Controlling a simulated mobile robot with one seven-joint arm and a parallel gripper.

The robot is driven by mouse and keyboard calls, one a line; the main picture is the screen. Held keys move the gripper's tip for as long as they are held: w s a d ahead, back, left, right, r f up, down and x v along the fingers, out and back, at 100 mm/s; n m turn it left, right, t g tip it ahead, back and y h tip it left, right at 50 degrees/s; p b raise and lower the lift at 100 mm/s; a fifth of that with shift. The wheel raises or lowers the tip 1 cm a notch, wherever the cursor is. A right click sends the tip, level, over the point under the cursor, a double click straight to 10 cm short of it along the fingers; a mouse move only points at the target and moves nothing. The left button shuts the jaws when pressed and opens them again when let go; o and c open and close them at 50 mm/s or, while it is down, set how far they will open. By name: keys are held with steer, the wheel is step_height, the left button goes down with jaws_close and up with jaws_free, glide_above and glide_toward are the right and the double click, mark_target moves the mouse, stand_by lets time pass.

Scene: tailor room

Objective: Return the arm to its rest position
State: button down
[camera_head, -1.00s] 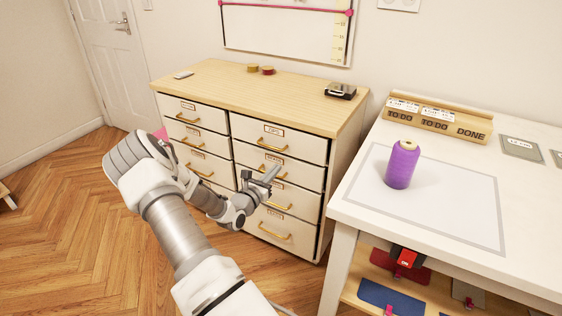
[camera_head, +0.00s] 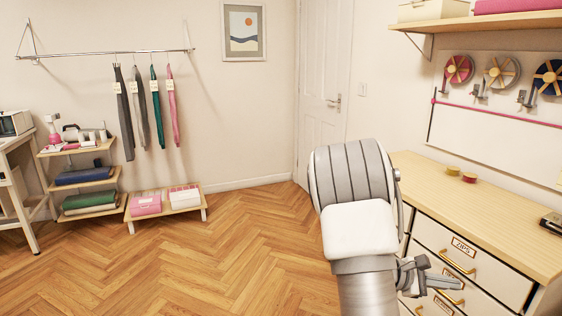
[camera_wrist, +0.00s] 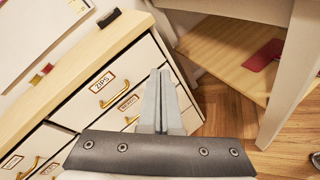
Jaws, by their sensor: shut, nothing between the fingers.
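My gripper (camera_head: 440,282) shows at the lower right of the head view, in front of the drawer chest, close below the ZIPS drawer in the picture. In the wrist view its two grey fingers (camera_wrist: 161,88) are together and hold nothing. They stand apart from the drawer fronts as far as I can tell. My arm rises in front of the chest and hides part of its left drawers.
The drawer chest (camera_head: 480,203) with brass handles stands at right. A white table leg (camera_wrist: 290,85) and a wooden shelf (camera_wrist: 215,55) lie right of the fingers in the wrist view. Herringbone floor (camera_head: 215,250) is open at left. A low rack (camera_head: 204,204) stands by the wall.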

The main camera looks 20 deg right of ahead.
steer(key=s+a+r+m+t+y, duration=0.3)
steer(key=a+r+y, duration=0.15)
steer(key=a, duration=0.85)
steer(key=s+a+r+m+t+y, duration=0.25)
steer(key=a+r+y, duration=0.2)
steer(key=a, duration=0.85)
steer(key=s+a+r+m+t+y, duration=0.3)
steer(key=a+r+t+y, duration=0.15)
steer(key=a, duration=0.85)
step_height(320, 180, up, 17)
steer(key=p, duration=1.6)
steer(key=shift+a+f+y+p, duration=0.15)
steer(key=shift+f+y+p, duration=0.05)
steer(key=shift+y+p, duration=0.15)
